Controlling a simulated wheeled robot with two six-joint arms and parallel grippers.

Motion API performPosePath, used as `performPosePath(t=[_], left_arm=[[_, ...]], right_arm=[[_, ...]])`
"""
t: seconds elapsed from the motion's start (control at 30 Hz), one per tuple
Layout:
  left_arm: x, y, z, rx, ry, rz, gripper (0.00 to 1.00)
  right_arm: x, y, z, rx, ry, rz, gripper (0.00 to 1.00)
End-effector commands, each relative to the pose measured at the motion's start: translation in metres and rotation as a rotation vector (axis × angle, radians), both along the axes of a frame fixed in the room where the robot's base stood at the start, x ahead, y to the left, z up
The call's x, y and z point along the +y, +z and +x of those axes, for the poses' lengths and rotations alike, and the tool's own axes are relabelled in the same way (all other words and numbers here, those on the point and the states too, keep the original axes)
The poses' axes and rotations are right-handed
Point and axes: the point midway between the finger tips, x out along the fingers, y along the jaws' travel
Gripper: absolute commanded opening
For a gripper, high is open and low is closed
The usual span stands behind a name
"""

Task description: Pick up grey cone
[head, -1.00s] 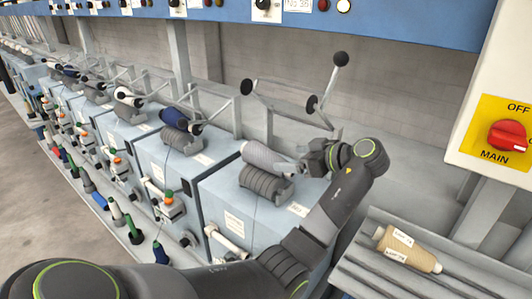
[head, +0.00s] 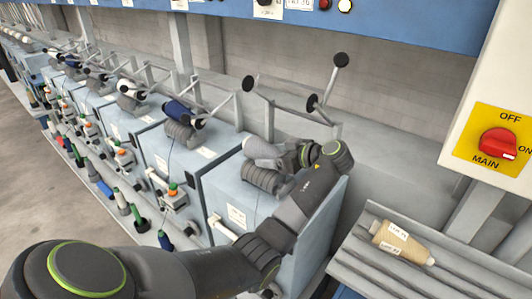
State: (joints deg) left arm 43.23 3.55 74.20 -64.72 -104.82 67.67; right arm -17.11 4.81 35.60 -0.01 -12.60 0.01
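The grey cone (head: 262,150) lies on the dark ribbed drum (head: 262,178) on top of the nearest blue machine, right of centre in the head view. My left gripper (head: 285,157) is at the cone's right end, close against it. The wrist and the cone hide the fingers, so I cannot tell whether they are open or shut on it. My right gripper is not in view.
A beige cone (head: 402,243) with labels lies on the grey ribbed shelf (head: 360,262) at lower right. Metal holder arms with black discs (head: 312,102) rise behind the grey cone. The white switch box (head: 465,150) bounds the right side.

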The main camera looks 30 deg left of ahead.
Motion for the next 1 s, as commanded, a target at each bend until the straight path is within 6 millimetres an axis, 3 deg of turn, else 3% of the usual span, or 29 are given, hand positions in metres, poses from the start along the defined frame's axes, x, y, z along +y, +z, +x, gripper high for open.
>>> performPosePath(t=[0.03, 0.37, 0.67, 0.87, 1.0], left_arm=[[0.0, 0.0, 0.0, 0.0, 0.0, 0.0, 0.69], [0.0, 0.0, 0.0, 0.0, 0.0, 0.0, 0.27], [0.0, 0.001, 0.0, -0.002, 0.0, 0.001, 0.27], [0.0, 0.006, -0.003, -0.005, 0.0, 0.001, 0.27], [0.0, 0.034, -0.003, -0.012, 0.0, 0.001, 0.27]], right_arm=[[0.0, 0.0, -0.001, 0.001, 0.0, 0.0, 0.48], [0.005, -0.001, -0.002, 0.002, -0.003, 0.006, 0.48], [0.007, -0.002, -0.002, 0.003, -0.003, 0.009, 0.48], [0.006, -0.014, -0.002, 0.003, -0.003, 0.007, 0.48], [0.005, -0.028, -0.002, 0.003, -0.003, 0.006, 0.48]])
